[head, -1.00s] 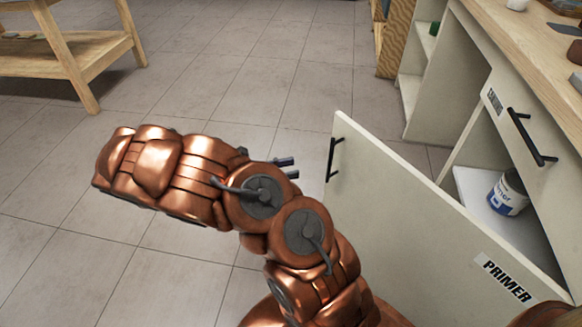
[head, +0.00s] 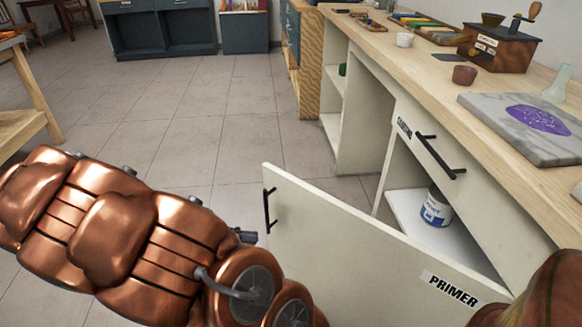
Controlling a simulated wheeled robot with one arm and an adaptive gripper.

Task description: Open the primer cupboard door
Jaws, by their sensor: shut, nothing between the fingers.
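The primer cupboard door (head: 335,232) is a pale panel with a black-on-white PRIMER label. It stands swung wide open from the cabinet, and its black bar handle (head: 268,210) is near the free edge. Inside the cupboard, a white and blue can (head: 436,207) stands on a white shelf. My copper arm crosses the lower left. Only dark tips of my gripper (head: 246,236) show past the arm, just left of the door's free edge and below the handle. My gripper is shut and empty, apart from the handle in the picture. The rest of it is hidden behind the arm.
A drawer (head: 428,140) with a black handle sits above the cupboard, under a wooden worktop (head: 395,55). The worktop holds a grinder (head: 497,45) and a marble slab (head: 525,125). The tiled floor (head: 190,110) left of the door is clear. A wooden table stands at the far left.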

